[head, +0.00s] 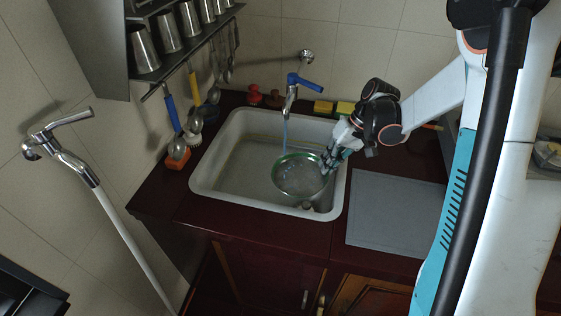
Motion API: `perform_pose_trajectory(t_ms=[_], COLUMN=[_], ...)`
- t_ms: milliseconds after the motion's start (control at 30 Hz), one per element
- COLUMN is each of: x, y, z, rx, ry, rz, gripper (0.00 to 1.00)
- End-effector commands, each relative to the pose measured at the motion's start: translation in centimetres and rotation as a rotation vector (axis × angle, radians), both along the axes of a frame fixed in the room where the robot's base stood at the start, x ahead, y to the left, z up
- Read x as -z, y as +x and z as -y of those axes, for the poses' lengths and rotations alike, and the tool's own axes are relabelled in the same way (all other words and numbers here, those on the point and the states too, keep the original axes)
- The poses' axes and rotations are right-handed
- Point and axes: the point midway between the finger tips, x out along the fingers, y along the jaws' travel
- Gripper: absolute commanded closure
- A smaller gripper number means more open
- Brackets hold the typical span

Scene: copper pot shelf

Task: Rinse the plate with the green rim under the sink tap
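The plate with the green rim (298,176) is inside the sink (225,127), towards its right side. A thin bluish stream of water (285,133) runs down from the tap (291,98) towards the plate's far edge. My gripper (328,160) is at the plate's right rim, with its fingers reaching down to it from the right. The fingers look closed on the rim, and the plate appears held up in the basin, though the exact contact is small in view.
A grey board (396,212) lies on the counter right of the sink. Yellow sponges (334,107) and a red item (254,94) stand behind the sink. Utensils hang from a shelf (190,45) with metal cups at the upper left.

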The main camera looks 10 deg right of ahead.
Motion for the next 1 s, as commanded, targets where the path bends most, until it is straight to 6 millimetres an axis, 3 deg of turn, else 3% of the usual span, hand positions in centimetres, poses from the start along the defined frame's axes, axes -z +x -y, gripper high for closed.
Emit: perform_pose_trajectory(t_ms=[333,1000], x=[-0.4,-4.0], y=[-0.4,-4.3], z=[0.2,2.3], rx=[0.000,0.001], ry=[0.000,0.000], rz=[0.000,0.000], gripper=[1.00,1.00])
